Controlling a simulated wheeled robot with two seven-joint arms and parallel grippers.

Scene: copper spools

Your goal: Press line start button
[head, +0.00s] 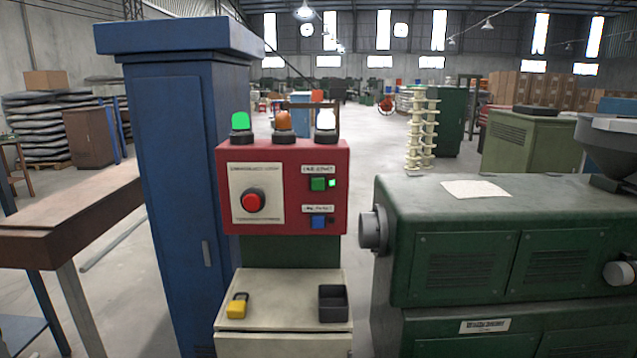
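A red control box (285,187) stands in front of me, above a small cream ledge. Below is a blue button (318,221) under another label too small to read surely. A large round red button (253,200) sits on a cream plate at the left. On top are a lit green lamp (240,122), an orange lamp (283,122) and a lit white lamp (326,121). Neither gripper is in view.
A yellow padlock (237,306) and a black open bin (333,303) rest on the cream ledge (285,283). A tall blue cabinet (180,190) stands close on the left, a green machine (510,250) on the right. A brown table (75,210) is at far left.

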